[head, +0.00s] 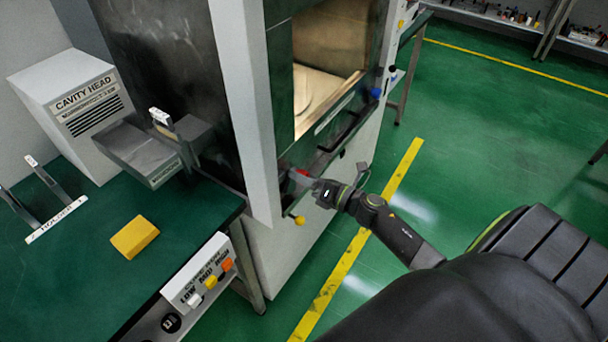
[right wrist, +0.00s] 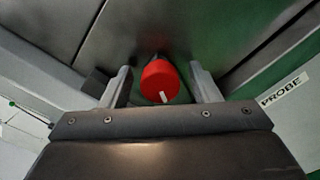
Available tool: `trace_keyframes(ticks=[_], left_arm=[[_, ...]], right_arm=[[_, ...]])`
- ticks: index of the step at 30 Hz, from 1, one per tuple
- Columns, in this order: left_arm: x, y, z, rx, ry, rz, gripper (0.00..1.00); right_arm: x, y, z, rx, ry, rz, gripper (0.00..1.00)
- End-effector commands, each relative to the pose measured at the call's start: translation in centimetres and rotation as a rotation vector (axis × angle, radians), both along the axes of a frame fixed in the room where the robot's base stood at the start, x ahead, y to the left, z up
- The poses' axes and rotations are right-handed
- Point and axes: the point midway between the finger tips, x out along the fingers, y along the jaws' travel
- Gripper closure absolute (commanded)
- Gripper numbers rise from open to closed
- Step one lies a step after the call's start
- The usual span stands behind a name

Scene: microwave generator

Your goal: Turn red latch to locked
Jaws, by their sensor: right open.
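The red latch (right wrist: 160,82) is a round red knob with a short white mark, seen close in the right wrist view. In the head view a small bit of its red (head: 303,172) shows at the lower front of the tall cabinet, partly hidden by my gripper. My right gripper (right wrist: 162,85) is open, with one finger on each side of the knob. Small gaps show between the fingers and the knob, so it is not clamped. In the head view my right gripper (head: 305,180) reaches the cabinet front from the right. My left gripper is not in view.
The cabinet (head: 300,245) has an open lit chamber (head: 325,65) above the latch. A yellow knob (head: 299,220) sits below and a blue knob (head: 376,93) up right. A green bench (head: 95,255) with a yellow block (head: 135,237) stands left. Green floor on the right is clear.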

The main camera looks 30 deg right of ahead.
Motion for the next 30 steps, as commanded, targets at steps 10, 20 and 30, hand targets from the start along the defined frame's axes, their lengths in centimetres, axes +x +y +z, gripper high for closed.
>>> trace_keyframes(ticks=[10, 20, 30], left_arm=[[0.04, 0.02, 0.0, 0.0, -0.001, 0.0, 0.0], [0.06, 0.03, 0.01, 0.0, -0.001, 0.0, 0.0], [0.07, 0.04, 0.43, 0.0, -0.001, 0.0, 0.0]], right_arm=[[0.04, 0.03, -0.02, 0.0, 0.0, 0.0, 0.57], [0.03, 0.04, 0.0, 0.0, -0.001, 0.001, 0.86], [0.02, 0.08, 0.11, 0.051, 0.02, 0.001, 0.86]])
